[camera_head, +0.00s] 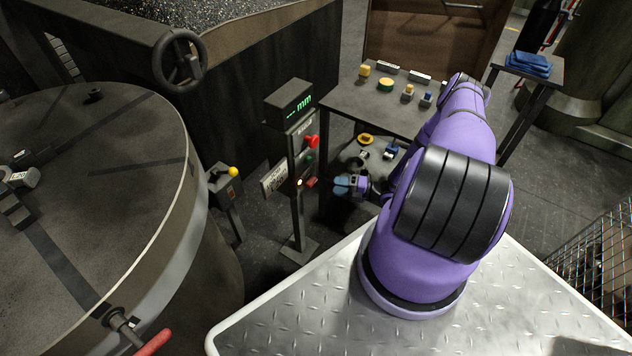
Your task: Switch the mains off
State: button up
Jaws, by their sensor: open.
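A dark control post (297,212) stands left of centre with a display box (291,103) showing green "--- mm" on top. On its panel are a red knob or handle (312,141), a green button (309,157), a small lit lamp (299,183) and a lower red part (312,182). I cannot read which of these is the mains switch. My gripper (342,186), with pale blue fingertips, is just right of the post, near the height of the lower red part. It looks open and empty; a gap to the post seems to show.
A table (345,103) with yellow and blue parts stands behind my gripper, with more parts on a lower shelf. A yellow-knobbed lever (233,172) stands left of the post. A large round vessel (90,150) fills the left; a handwheel (180,60) is behind.

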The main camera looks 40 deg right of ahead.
aim_at(315, 182)
jog(key=x, duration=0.8)
jog(key=shift+w+a, duration=0.1)
jog(key=shift+a, duration=0.1)
grip_shut()
